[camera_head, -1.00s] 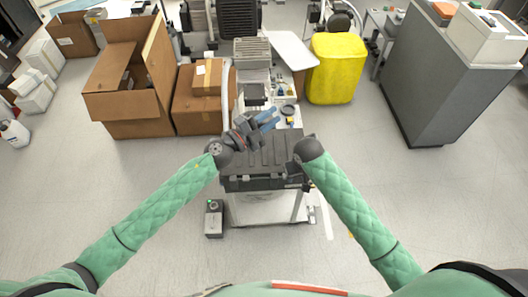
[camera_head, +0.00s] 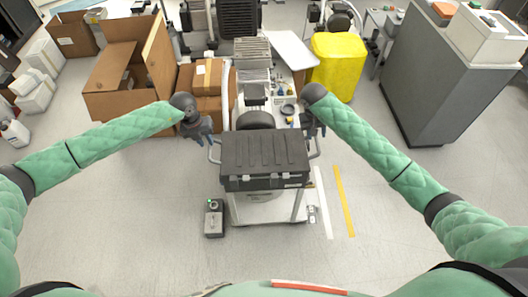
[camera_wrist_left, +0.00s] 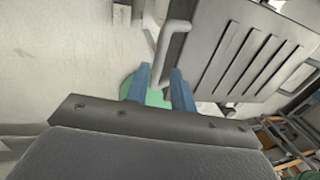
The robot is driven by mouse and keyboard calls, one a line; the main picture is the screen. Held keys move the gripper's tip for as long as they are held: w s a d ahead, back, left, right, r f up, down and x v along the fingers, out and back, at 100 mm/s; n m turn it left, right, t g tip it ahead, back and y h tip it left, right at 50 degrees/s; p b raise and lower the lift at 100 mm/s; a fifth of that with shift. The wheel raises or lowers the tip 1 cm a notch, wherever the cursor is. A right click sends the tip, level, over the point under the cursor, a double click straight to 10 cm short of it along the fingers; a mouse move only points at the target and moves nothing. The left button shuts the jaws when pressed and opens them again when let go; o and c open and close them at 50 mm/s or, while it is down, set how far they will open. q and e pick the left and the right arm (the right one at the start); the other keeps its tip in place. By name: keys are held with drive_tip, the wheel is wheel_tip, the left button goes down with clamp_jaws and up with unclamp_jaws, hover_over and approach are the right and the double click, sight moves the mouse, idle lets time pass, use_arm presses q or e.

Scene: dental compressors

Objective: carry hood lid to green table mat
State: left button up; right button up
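The hood lid (camera_head: 265,152) is a dark grey ribbed cover with a light handle on each side, on a wheeled cart. It also shows in the left wrist view (camera_wrist_left: 255,50). My left gripper (camera_head: 208,140) is near its left handle (camera_head: 213,152). In the left wrist view my left gripper (camera_wrist_left: 160,70) has its blue fingers apart; the handle bar (camera_wrist_left: 165,42) ends near the gap, contact unclear. My right gripper (camera_head: 312,132) is by the right handle (camera_head: 316,148), its fingers mostly hidden. A green patch (camera_wrist_left: 155,98) shows behind the left fingers; I cannot tell whether it is the mat.
Cardboard boxes (camera_head: 122,85) stand at left, a yellow bin (camera_head: 337,68) at back right, and a grey cabinet (camera_head: 435,80) at right. A small device (camera_head: 214,220) is on the floor by the cart. Floor on both sides is mostly clear.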

sight(317, 143)
use_arm(q)
drive_tip(key=shift+f, duration=0.1)
